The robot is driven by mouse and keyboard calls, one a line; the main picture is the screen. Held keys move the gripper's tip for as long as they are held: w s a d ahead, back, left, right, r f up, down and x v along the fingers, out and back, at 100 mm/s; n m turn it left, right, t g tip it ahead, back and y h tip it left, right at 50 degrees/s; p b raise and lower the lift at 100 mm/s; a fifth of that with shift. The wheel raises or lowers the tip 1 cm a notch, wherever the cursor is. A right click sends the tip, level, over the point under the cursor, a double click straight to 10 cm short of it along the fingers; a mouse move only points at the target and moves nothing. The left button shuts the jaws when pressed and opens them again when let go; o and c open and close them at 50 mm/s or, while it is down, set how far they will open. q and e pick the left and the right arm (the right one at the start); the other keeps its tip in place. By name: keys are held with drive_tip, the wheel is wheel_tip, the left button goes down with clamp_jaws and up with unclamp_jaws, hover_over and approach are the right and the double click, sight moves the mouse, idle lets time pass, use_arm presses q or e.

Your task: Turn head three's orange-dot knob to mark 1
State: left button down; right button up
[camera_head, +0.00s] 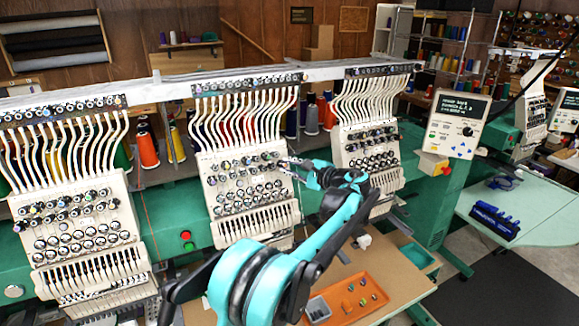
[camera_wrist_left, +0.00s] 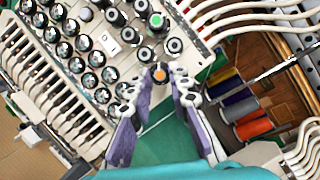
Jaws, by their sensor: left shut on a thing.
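My left gripper (camera_head: 284,165) reaches to the right edge of the knob rows on the middle sewing head (camera_head: 229,178) in the head view. In the left wrist view its two purple fingers (camera_wrist_left: 167,80) are closed on a knob with an orange dot (camera_wrist_left: 160,72). The fingertips hide the knob's sides, and I cannot read any marks around it. My right gripper is not in view.
Similar heads stand at left (camera_head: 78,220) and right (camera_head: 368,145). White thread tubes (camera_head: 250,112) run above the knobs. Thread cones (camera_wrist_left: 253,128) stand behind the panel. An orange tray (camera_head: 350,298) lies on the table below my arm. A control screen (camera_head: 457,122) stands at right.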

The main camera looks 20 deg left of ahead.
use_arm(q)
drive_tip(key=n, duration=0.2)
drive_tip(key=n+g+h+p, duration=0.1)
drive_tip(key=n, duration=0.1)
drive_tip(key=n+p, duration=0.1)
drive_tip(key=n, duration=0.1)
drive_tip(key=shift+w+r+n+g+h, duration=0.1)
drive_tip(key=shift+r+n+g+h, duration=0.2)
drive_tip(key=shift+g, duration=0.1)
drive_tip(key=n+h+p, duration=0.1)
drive_tip(key=n, duration=0.2)
drive_tip(key=shift+a+r, duration=0.1)
drive_tip(key=shift+n+h+p, duration=0.5)
drive_tip(key=shift+n+h, duration=0.1)
drive_tip(key=shift+n, duration=0.5)
drive_tip(key=c, duration=1.4)
unclamp_jaws()
drive_tip(key=v, duration=1.2)
